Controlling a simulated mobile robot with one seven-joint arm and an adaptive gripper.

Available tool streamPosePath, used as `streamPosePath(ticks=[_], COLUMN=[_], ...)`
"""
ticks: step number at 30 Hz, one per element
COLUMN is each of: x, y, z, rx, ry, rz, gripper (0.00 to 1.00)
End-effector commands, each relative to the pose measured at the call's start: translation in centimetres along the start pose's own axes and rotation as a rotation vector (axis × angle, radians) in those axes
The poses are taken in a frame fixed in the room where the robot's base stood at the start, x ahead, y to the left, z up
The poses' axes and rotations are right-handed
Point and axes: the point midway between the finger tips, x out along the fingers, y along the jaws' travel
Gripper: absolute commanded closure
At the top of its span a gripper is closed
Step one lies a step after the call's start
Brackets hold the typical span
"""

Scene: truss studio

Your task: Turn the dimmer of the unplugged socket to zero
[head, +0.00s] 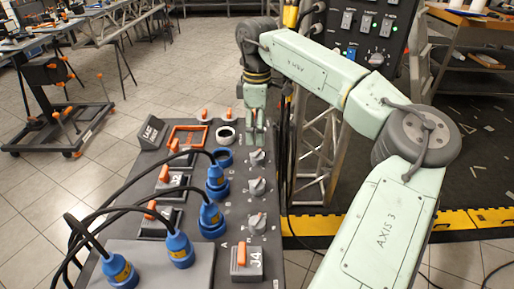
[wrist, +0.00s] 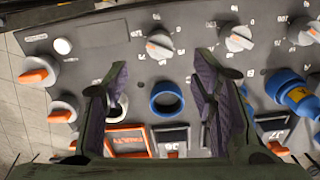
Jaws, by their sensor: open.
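The socket panel (head: 207,245) carries a column of grey dimmer knobs beside blue sockets. An empty blue socket ring (head: 224,157) has no plug in it; it shows between my fingers in the wrist view (wrist: 167,99). The dimmer knob beside it (head: 256,158) is grey with a pale pointer; in the wrist view this knob (wrist: 159,44) shows an orange mark and sits just beyond my fingertips. My gripper (head: 256,140) points down just behind that knob in the head view. My gripper in the wrist view (wrist: 161,66) is open and empty.
Blue plugs (head: 211,217) with black cables fill other sockets. Two more dimmers (head: 257,187) (head: 257,222) follow towards the front. A white ring (head: 225,136) and an orange-framed "FAULTY" plate (wrist: 127,140) are close by. A truss (head: 322,155) stands right of the panel.

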Motion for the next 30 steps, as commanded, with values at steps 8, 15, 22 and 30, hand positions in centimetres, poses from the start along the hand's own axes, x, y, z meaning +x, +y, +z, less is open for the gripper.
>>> streamPosePath(ticks=[8,15,22,30], x=[5.2,8.1,8.7,8.7], y=[-0.1,0.0,0.0,0.0], z=[0.0,0.0,0.0,0.0], rx=[0.000,0.001,0.001,0.001], ry=[0.003,0.002,0.001,0.001], rz=[-0.002,0.000,0.001,0.001], gripper=[0.48,0.48,0.48,0.57])
